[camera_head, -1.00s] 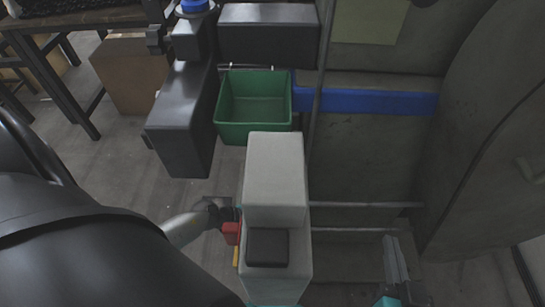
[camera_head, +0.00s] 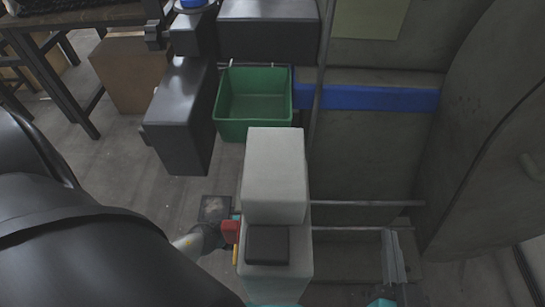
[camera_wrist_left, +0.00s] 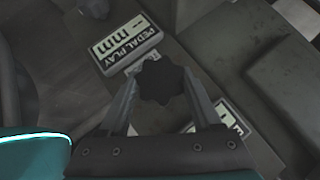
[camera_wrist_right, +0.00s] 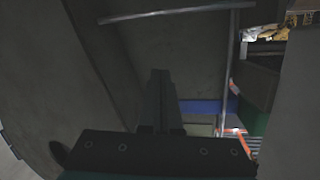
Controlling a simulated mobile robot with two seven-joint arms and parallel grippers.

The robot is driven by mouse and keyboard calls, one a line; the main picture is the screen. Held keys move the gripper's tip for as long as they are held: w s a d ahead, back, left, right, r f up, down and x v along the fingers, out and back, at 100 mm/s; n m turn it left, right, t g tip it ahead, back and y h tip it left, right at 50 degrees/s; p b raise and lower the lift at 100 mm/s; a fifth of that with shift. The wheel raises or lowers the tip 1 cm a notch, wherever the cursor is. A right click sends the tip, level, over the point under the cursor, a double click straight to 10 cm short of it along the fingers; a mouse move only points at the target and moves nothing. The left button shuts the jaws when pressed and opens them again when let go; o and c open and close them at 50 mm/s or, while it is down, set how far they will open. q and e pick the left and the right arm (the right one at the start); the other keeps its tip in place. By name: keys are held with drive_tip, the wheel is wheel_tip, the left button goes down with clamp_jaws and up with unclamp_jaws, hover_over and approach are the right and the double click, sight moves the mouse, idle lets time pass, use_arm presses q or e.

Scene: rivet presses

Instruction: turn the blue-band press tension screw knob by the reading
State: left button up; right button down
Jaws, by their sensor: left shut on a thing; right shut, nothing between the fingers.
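The blue band (camera_head: 370,97) crosses the grey press body (camera_head: 365,150) in the head view. It also shows in the right wrist view (camera_wrist_right: 205,107). In the left wrist view a dark lobed knob (camera_wrist_left: 160,84) sits between the fingers of my left gripper (camera_wrist_left: 160,92), which is shut on it. A pale label (camera_wrist_left: 127,43) beside the knob reads "PEDAL PLAY" and "mm"; I cannot make out a clear number. A second label (camera_wrist_left: 232,130) is partly hidden by a finger. My right gripper (camera_head: 392,238) is shut and empty in front of the press; its fingers touch in the right wrist view (camera_wrist_right: 161,75).
A green bin (camera_head: 252,125) stands beyond the pale block (camera_head: 275,175) in the middle. A cardboard box (camera_head: 130,75) and a dark table (camera_head: 80,20) are at the upper left. Thin bars (camera_head: 365,204) run across the press front near my right gripper.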

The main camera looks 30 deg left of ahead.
use_arm(q)
drive_tip(key=shift+s+f+m+t+y+b, duration=0.1)
drive_tip(key=shift+m+t+y+b, duration=0.25)
drive_tip(key=shift+t, duration=0.45)
drive_tip(key=shift+m+t+y, duration=0.25)
drive_tip(key=shift+m+t, duration=0.8)
drive_tip(key=shift+t, duration=0.35)
use_arm(e)
drive_tip(key=shift+s+a+r+t, duration=0.4)
drive_tip(key=shift+r+t, duration=0.1)
drive_tip(key=shift+t, duration=0.3)
use_arm(q)
drive_tip(key=shift+m+t, duration=0.3)
use_arm(e)
drive_tip(key=shift+s, duration=0.1)
use_arm(q)
drive_tip(key=o, duration=1.4)
drive_tip(key=shift+c, duration=0.2)
drive_tip(key=shift+d, duration=0.1)
drive_tip(key=shift+s, duration=0.15)
use_arm(e)
drive_tip(key=shift+y, duration=0.3)
